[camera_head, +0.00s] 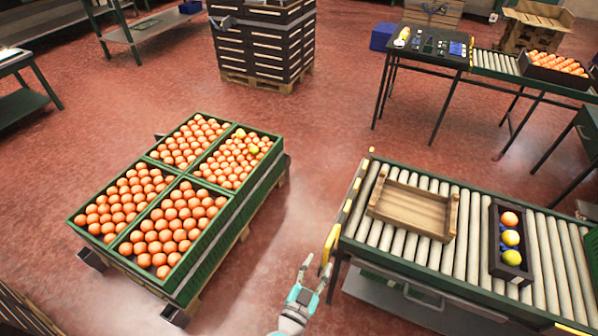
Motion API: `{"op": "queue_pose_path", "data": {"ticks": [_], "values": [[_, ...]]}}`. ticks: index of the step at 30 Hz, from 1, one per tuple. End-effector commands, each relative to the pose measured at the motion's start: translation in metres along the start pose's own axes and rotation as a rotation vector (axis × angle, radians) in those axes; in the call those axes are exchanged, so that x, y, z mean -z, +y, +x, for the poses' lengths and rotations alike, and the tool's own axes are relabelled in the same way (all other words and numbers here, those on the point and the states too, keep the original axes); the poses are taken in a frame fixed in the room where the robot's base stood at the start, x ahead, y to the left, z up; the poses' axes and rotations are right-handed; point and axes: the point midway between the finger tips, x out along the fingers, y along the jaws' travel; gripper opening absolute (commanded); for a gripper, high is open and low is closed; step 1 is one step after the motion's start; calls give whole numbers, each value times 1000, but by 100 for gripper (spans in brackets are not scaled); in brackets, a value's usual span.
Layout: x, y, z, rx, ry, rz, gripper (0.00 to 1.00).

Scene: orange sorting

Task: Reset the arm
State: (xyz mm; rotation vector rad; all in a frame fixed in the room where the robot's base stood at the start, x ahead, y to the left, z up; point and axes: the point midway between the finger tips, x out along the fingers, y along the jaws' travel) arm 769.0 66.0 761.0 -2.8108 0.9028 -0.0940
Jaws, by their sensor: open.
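My gripper (314,275) is at the bottom middle of the head view. Its two fingers are apart and nothing shows between them. It hangs over the floor, just left of the near end of the roller conveyor (447,272), with the green crates of oranges further to the left. My arm enters from the bottom edge, and most of it is out of view.
Green crates (217,248) full of oranges stand on a pallet at left. On the conveyor are an empty wooden tray (411,207) and a dark box (510,267) with one orange and two yellow fruits. Red floor (310,165) is clear between crates and conveyor.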

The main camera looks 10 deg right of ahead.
Motion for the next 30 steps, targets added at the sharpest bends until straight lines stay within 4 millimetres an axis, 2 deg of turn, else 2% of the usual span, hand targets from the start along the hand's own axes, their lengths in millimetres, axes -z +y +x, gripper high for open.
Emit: {"op": "queue_pose_path", "data": {"ticks": [4,7,14,21,30], "values": [[0,1,0,1,3,0,43],[6,12,0,15,24,6,43],[44,69,-14,138,147,33,43],[90,120,-53,322,215,24,43],[129,162,-120,522,144,-52,43]]}}
